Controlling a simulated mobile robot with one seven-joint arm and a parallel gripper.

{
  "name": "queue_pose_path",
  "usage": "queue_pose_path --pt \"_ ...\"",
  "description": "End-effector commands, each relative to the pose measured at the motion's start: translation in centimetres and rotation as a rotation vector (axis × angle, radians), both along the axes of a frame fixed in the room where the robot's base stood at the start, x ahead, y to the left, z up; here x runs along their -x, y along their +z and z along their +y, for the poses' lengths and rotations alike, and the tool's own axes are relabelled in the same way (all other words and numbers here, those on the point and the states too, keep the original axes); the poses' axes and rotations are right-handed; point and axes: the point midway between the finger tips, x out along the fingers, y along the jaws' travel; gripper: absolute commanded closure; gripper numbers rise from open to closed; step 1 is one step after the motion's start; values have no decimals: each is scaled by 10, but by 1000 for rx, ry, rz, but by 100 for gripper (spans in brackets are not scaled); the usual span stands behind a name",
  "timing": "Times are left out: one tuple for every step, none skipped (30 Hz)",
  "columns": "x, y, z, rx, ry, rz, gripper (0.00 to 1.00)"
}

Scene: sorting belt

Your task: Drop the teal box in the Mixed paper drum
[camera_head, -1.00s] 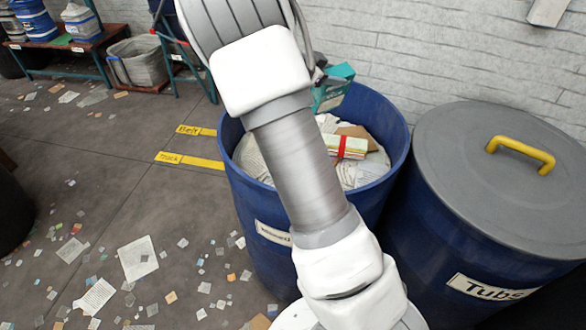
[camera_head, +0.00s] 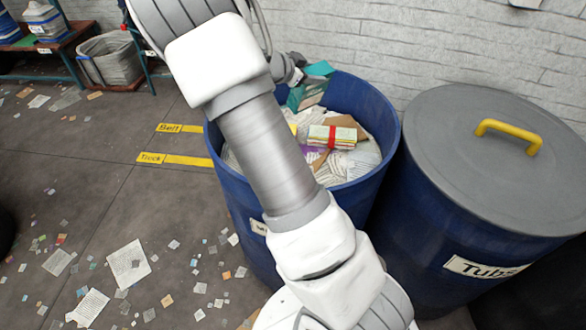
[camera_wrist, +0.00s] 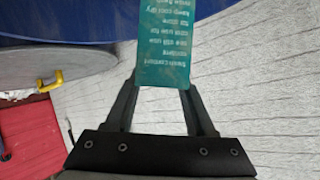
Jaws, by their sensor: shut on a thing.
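The teal box (camera_head: 319,69) shows in the head view at the far inner side of the open blue drum, partly hidden by my arm. In the wrist view the teal box (camera_wrist: 165,45) is a flat-faced carton with pale print, between my fingers. My gripper (camera_wrist: 160,82) is shut on its end.
A blue drum with a grey lid (camera_head: 490,190) and yellow handle, labelled "Tubs", stands close on the right. A striped bundle with a red band (camera_head: 332,137) lies in the open drum. A brick wall is behind. Paper scraps litter the floor at left.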

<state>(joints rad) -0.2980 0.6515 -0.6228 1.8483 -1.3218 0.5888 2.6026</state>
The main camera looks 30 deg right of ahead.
Motion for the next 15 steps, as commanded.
queue_pose_path --pt "0 -7 0 1 -1 2 100" --pt "0 -10 0 1 -1 2 100" --pt "0 -13 0 1 -1 2 100" --pt "0 -14 0 1 -1 0 100" --pt "0 -16 0 1 -1 0 100" --pt "0 -17 0 1 -1 0 100" --pt "0 -18 0 1 -1 0 100" --pt "0 -19 0 1 -1 0 100" --pt "0 -20 0 1 0 0 100" --pt "0 -20 0 1 0 0 100" --pt "0 -20 0 1 0 0 100" --pt "0 -20 0 0 0 0 100" --pt "0 -20 0 0 0 0 100" --pt "0 -20 0 0 0 -1 100" --pt "0 -20 0 0 0 -1 100"
